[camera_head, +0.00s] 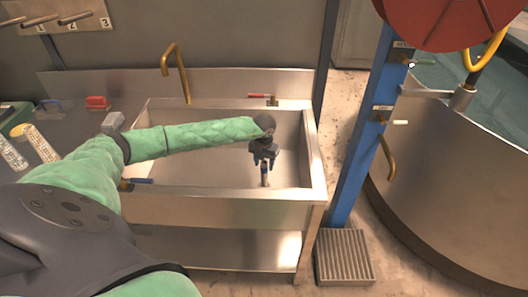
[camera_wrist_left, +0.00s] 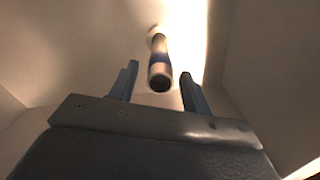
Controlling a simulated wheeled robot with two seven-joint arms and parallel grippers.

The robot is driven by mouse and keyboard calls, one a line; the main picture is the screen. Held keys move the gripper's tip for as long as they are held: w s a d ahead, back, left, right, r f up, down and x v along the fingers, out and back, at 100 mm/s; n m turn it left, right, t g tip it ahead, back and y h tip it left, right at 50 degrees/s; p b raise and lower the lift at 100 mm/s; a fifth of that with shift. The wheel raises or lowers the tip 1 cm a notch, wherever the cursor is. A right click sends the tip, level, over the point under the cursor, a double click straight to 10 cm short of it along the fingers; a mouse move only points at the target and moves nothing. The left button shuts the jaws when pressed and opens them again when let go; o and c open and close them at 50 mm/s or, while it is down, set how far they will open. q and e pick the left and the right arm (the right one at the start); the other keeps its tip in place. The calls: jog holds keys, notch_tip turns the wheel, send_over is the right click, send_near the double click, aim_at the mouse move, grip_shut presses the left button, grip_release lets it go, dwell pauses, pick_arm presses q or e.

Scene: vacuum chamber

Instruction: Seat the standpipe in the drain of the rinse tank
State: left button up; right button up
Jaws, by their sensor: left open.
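My left gripper (camera_head: 264,162) points down above the standpipe. Its two fingers (camera_wrist_left: 160,70) are open, apart on either side of the pipe in the picture, with visible gaps. My right gripper is not in view.
A brass faucet (camera_head: 178,70) and a red-handled valve (camera_head: 262,98) stand behind the tank. A blue post (camera_head: 357,140) and a large metal vessel (camera_head: 450,170) stand to the right. Tank walls surround the gripper.

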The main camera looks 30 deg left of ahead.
pick_arm(q)
notch_tip(320, 180, up, 7)
jog(key=shift+f+b, duration=0.2)
jog(key=shift+b, duration=0.9)
jog(key=shift+r, duration=0.8)
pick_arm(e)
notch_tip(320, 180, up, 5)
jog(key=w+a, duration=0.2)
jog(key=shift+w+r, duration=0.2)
